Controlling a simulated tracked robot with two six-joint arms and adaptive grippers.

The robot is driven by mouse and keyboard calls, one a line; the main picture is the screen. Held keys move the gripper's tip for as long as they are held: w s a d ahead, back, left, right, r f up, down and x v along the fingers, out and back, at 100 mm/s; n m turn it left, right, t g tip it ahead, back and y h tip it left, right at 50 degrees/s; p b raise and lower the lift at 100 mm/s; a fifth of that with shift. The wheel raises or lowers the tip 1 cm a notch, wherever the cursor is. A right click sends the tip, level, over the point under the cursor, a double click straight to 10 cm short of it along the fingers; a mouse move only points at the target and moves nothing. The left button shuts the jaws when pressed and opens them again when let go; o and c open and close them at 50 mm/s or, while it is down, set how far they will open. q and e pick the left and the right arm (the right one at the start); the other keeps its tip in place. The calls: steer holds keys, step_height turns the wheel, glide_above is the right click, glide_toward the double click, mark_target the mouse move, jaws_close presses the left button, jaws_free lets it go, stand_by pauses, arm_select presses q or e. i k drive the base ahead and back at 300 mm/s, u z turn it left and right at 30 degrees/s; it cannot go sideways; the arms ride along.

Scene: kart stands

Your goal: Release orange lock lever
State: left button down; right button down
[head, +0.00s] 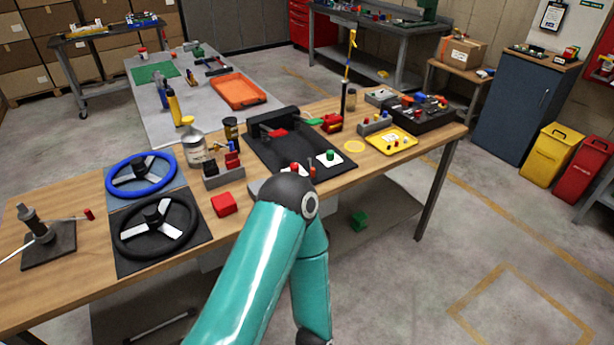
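A black fixture plate (300,150) with a raised block lies at the middle of the workbench. A red lever (277,133) sits at that block. A small upright orange-red piece (312,170) stands at the plate's near edge, right beside my arm's dark joint. I cannot tell which of these, if either, is the orange lock lever. One teal arm of mine reaches up from the bottom middle, and its dark joint covers the bench's front edge there. No gripper fingers show.
The wooden workbench (75,275) holds a blue steering wheel (141,174), a black steering wheel (156,226), a red block (223,204), a yellow tray (403,144) and a lever stand (45,238). An orange tray (238,90) lies on the table behind.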

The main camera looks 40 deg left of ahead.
mark_target(312, 170)
steer(key=z, duration=1)
steer(key=k, duration=0.7)
steer(key=u, duration=1.15)
steer(key=i, duration=0.95)
steer(key=u, duration=0.1)
